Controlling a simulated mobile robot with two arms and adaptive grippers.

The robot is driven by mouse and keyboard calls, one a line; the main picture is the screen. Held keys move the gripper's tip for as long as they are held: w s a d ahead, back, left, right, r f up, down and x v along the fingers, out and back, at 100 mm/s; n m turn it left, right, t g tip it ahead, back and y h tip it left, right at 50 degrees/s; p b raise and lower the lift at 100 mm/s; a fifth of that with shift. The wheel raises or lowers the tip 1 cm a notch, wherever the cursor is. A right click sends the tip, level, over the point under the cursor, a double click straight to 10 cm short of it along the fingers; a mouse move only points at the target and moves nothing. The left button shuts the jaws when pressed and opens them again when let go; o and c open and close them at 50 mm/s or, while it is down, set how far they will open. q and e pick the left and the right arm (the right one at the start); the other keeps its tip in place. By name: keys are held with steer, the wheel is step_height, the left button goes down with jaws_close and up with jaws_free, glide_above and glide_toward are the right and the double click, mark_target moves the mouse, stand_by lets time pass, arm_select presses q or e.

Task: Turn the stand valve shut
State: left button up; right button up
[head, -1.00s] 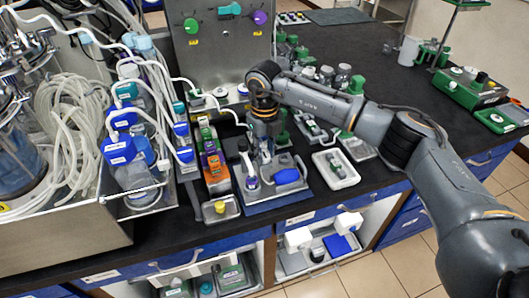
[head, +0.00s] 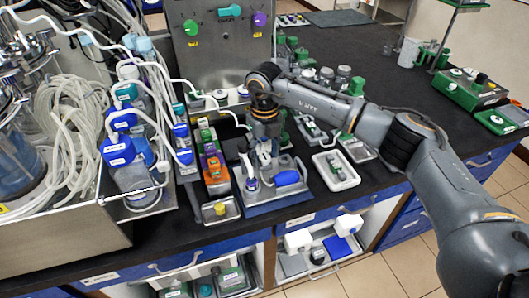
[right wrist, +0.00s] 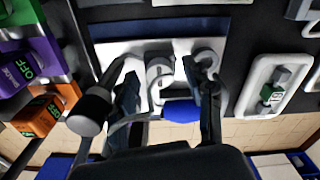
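A small stand with a grey-white plate (head: 298,190) sits on a blue base near the bench's front edge. It carries a blue oval handle (head: 287,178), also in the right wrist view (right wrist: 182,111). Pale grey fittings (right wrist: 160,75) stand on the plate. I cannot tell for sure which part is the valve. My right gripper (head: 264,160) points down over the stand. In the right wrist view its fingers (right wrist: 168,100) are apart, with the blue handle and fittings between or below them; contact is unclear. A dark-ended cylinder (right wrist: 88,108) is beside the left finger. My left gripper is out of view.
Orange and purple labelled blocks (head: 213,165) stand left of the stand. A white tray (head: 350,181) with a small green-topped part lies to its right. A grey panel with coloured knobs (head: 259,19) rises behind. Tubes and blue-capped bottles (head: 117,148) crowd the left.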

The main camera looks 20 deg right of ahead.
mark_target(265, 156)
step_height(265, 156, up, 12)
stand_by(0.6)
stand_by(0.4)
